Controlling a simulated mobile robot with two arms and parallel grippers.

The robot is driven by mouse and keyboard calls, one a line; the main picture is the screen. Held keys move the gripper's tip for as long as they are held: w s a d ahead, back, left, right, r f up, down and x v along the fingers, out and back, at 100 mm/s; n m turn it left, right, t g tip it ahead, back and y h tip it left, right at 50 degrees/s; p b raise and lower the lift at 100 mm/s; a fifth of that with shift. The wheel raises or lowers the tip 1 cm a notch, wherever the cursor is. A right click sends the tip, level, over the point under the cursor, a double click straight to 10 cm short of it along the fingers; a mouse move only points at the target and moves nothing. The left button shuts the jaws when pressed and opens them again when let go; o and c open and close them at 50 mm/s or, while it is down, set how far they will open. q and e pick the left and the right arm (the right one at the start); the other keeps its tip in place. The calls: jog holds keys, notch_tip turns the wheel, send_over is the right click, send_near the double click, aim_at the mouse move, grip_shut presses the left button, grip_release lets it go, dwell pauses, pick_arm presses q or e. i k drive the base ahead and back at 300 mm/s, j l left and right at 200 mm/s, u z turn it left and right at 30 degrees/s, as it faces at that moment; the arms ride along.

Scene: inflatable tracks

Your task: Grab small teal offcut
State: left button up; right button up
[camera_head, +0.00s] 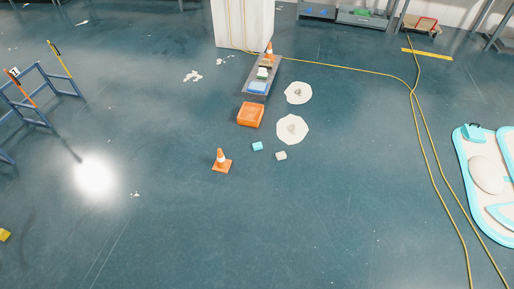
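A small teal offcut (257,146) lies on the dark teal floor near the middle of the picture. It sits between an orange traffic cone (222,162) and a small pale beige block (281,156). An orange bin (250,114) stands just behind it. Neither of my grippers is in view, and nothing touches the offcut.
Two white round patches (292,129) lie right of the bin. Behind it is a grey low platform (258,90) with items and a cone. Yellow cables (428,150) run along the right, beside a white and cyan inflatable (486,175). The foreground floor is clear.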

aim_at(258, 146)
jog(key=i+j+z, duration=0.1)
jog(key=i+j, duration=0.35)
jog(key=i, duration=0.2)
jog(key=i+j+z, duration=0.1)
jog(key=i+j, duration=0.4)
jog(key=i, duration=0.15)
